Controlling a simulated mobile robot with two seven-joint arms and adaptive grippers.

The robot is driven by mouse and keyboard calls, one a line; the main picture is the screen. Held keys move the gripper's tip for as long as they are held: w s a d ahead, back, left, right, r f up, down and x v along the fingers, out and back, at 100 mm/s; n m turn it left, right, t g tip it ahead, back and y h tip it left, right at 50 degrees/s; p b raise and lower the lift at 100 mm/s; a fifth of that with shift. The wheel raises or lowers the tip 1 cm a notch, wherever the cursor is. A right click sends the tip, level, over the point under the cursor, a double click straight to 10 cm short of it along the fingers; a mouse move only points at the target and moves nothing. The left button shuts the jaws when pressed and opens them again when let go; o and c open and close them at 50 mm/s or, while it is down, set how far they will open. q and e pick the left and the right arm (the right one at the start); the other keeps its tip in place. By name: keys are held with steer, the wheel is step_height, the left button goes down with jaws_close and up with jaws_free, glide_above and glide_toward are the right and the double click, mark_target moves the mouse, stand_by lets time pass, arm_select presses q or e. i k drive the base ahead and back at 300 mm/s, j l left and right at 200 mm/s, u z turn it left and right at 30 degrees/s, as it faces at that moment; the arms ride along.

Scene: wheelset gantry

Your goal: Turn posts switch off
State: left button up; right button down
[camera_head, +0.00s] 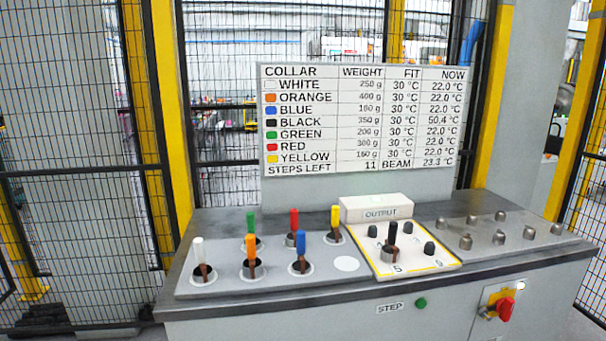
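A red rotary switch (505,309) sits on a yellow plate (492,299) at the right of the console's front face. Its handle looks slanted, and I cannot read any label or on/off mark on it. I cannot tell from its looks which position it is in. It is the only rotary switch I see. A green button (421,303) beside a STEP label (390,308) is on the same face, to its left. Neither of my grippers is in the head view.
Coloured posts stand in the console's left panel, including white (198,250) and yellow (335,217). A black post (393,233) stands on the yellow-edged OUTPUT plate (437,258). Several metal knobs are on the right panel (487,248). A board (358,119) reads STEPS LEFT 11, black 50.4 °C.

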mark_target(504, 307)
steer(key=z, duration=1.45)
steer(key=i+l+z, duration=0.15)
steer(key=i+l, duration=0.7)
steer(key=i+j, duration=0.05)
